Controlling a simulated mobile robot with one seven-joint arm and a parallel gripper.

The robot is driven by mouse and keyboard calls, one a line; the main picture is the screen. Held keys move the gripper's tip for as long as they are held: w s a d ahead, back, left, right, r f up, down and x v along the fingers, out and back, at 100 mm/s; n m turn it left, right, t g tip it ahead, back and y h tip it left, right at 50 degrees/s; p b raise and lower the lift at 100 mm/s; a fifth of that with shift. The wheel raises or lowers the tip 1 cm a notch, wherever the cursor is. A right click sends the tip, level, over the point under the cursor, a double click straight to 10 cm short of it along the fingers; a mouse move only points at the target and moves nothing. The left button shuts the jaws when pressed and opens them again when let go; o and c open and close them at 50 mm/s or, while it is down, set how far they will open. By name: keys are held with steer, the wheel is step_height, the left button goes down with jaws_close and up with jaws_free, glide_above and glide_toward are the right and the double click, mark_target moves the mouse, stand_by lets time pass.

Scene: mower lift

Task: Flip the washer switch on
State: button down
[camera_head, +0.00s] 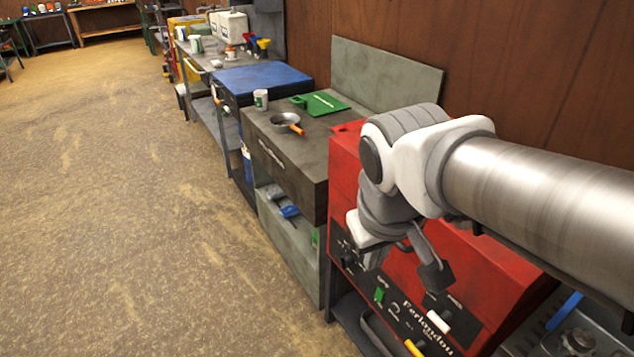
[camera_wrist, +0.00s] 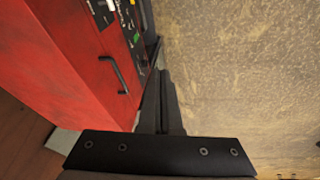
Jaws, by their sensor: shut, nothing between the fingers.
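The red washer (camera_head: 480,270) stands at the lower right in the head view and at the left in the wrist view (camera_wrist: 60,70). Its black control panel (camera_head: 400,312) carries a green switch (camera_head: 379,295), a white-tipped control (camera_head: 438,322) and several knobs. The green switch also shows in the wrist view (camera_wrist: 137,38), near the panel's edge. I cannot tell the switch's on or off position. My gripper (camera_wrist: 165,78) is shut and empty, pointing down along the washer's front. In the head view, my gripper is over the panel's upper part; contact cannot be told.
A black handle (camera_wrist: 115,75) sticks out from the red body close to my fingers. The brown floor (camera_head: 130,190) in front is clear. A wooden wall (camera_head: 490,60) stands behind.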

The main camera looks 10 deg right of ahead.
mark_target(377, 298)
steer(key=w+f+n+h+b, duration=0.4)
steer(key=w+f+n+b, duration=0.1)
steer(key=f, duration=1.1)
steer(key=w+f+n+t+h+b, duration=0.1)
steer(key=w+f+n+h+b, duration=0.4)
steer(key=f, duration=1.2)
steer(key=w+f+n+t+h+b, duration=0.1)
steer(key=w+f+n+h+b, duration=0.4)
steer(key=f, duration=1.1)
steer(key=w+n+b, duration=0.1)
steer(key=w+n, duration=0.2)
steer(key=n, duration=0.2)
steer(key=shift+a+f, duration=0.2)
steer(key=shift+f, duration=0.1)
steer(key=b+x, duration=0.1)
steer(key=x, duration=0.3)
steer(key=b+x, duration=0.1)
steer(key=x, duration=0.4)
steer(key=b+x, duration=0.2)
steer(key=x, duration=0.3)
steer(key=shift+w+d+r, duration=0.1)
steer(key=shift+w+r, duration=0.05)
steer(key=shift+r, duration=0.15)
steer(key=shift+d+f, duration=0.1)
steer(key=shift+d, duration=0.05)
